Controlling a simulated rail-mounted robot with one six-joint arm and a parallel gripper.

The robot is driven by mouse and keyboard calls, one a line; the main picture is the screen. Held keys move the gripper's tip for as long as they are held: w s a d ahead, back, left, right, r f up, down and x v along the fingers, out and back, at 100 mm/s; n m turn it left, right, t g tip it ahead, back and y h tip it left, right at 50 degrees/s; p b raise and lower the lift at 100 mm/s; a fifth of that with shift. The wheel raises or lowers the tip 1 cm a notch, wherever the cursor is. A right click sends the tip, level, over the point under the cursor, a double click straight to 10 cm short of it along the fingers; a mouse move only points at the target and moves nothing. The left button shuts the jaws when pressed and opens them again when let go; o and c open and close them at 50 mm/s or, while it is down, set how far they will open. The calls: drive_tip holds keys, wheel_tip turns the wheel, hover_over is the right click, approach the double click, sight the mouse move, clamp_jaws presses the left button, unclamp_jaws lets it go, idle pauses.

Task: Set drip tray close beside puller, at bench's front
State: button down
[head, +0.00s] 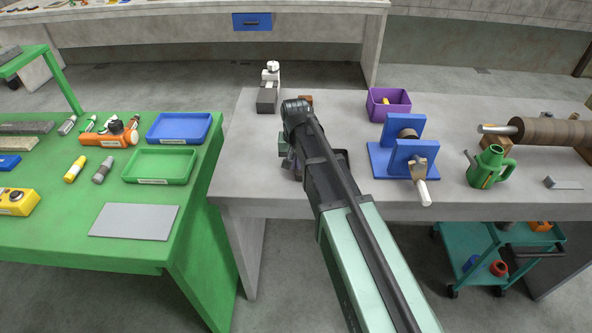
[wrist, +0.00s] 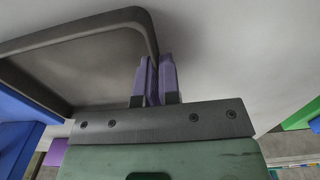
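The drip tray is a shallow dark-rimmed tray (wrist: 152,38), filling the upper left of the wrist view. In the head view only a dark edge of it (head: 343,156) shows beside my arm, on or just above the grey bench. My gripper (wrist: 157,72) has its purple fingers close together around the tray's rim; in the head view it is mostly behind my arm (head: 288,163). The blue two-plate stand with a light shaft (head: 379,161) looks like the puller. It stands to the right of the tray. I cannot tell whether the tray touches the bench.
A purple bin (head: 389,111) stands behind the blue stand, and a green can (head: 489,168) is to its right. A white-and-grey device (head: 267,98) stands at the back left. The bench's front strip (head: 300,205) looks clear. A green table (head: 190,215) adjoins at left.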

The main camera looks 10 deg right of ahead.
drive_tip(key=shift+f, duration=0.1)
drive_tip(key=c, duration=1.3)
unclamp_jaws()
drive_tip(key=shift+c, duration=0.2)
